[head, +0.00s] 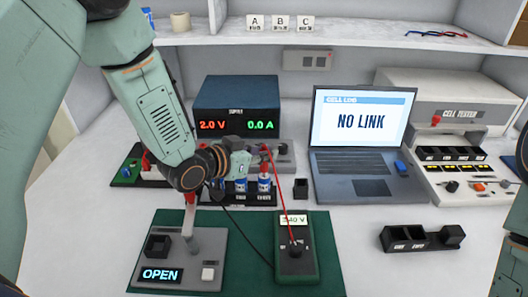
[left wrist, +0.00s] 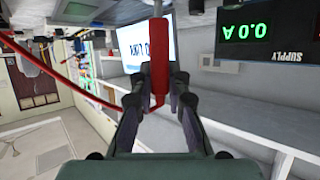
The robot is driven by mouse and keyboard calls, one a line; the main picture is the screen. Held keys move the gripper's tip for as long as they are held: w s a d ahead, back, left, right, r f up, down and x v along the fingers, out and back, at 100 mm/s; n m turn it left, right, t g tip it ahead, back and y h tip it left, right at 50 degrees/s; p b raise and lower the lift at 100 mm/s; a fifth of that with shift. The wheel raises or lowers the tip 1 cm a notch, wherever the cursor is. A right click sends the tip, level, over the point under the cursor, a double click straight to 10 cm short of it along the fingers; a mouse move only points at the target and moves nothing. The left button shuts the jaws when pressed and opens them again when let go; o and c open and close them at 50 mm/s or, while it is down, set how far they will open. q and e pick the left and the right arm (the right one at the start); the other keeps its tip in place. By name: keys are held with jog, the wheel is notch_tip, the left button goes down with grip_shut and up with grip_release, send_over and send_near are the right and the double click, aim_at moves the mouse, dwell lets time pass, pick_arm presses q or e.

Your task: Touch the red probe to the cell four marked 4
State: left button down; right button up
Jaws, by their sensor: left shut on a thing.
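My left gripper (head: 246,165) is shut on the red probe (left wrist: 159,62), which shows clearly between the fingers in the left wrist view; a red lead runs from it. In the head view the gripper is just above a dark cell rack (head: 228,198) at the table's middle. Two blue-and-white cells (head: 240,186) (head: 264,184) stand upright there, with small labels too blurred to read surely. My arm hides the rack's left part. Which cell is marked 4, and whether the probe tip touches one, I cannot tell. My right gripper is out of view.
A meter (head: 296,262) on a green mat (head: 255,225) has the red lead running to it. A grey fixture (head: 180,258) reads OPEN. The supply (head: 236,95) stands behind, a NO LINK laptop (head: 365,165) right of it. A black holder (head: 422,238) lies front right.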

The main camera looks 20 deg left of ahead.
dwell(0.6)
pick_arm(q)
jog(key=shift+r+p, duration=2.7)
jog(key=shift+r, duration=0.35)
